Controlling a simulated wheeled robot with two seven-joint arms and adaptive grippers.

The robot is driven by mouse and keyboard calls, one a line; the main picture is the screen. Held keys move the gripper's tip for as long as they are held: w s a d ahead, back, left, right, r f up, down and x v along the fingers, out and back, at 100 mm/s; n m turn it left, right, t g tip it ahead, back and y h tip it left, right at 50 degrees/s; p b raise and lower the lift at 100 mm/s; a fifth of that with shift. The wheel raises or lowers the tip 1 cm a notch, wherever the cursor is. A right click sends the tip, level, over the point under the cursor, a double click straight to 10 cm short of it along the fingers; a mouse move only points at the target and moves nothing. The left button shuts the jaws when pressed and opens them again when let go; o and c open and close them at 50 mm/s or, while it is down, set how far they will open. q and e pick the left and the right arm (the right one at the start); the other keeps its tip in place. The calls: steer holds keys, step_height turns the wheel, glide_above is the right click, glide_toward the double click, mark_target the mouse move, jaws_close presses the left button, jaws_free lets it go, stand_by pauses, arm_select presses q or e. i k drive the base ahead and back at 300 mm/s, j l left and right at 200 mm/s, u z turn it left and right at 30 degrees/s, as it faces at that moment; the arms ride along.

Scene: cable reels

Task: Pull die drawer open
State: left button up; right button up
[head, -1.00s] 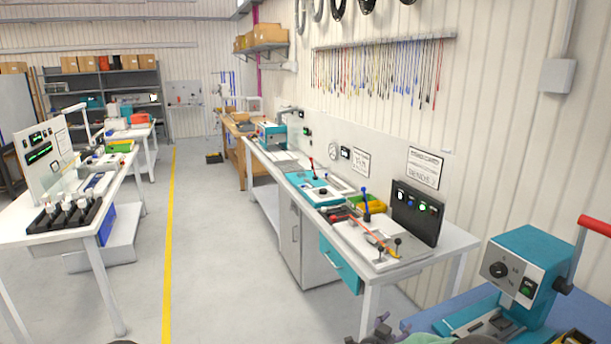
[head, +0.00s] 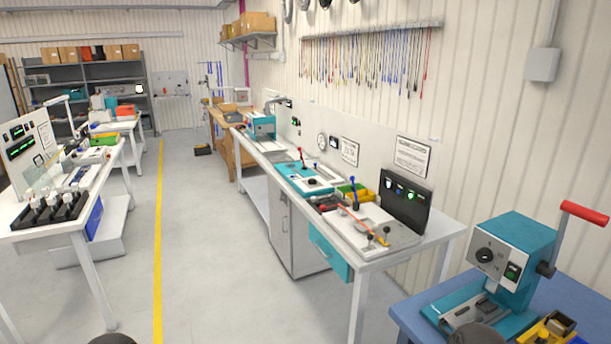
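A teal drawer (head: 330,254) hangs under the near end of the white bench (head: 400,258) on the right. It looks shut, though its handle is too small to make out. A grey cabinet (head: 290,236) stands beside it under the same bench. Neither of my grippers can be made out in the head view. Dark rounded shapes at the bottom edge seem to be parts of my own body.
A teal press with a red lever (head: 510,250) stands on a blue table (head: 565,300) at the near right. Another white bench (head: 75,228) stands at the left. The grey floor (head: 215,270) between the benches is clear, with a yellow line (head: 157,240).

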mark_target(481, 309)
steer(key=z, duration=1.2)
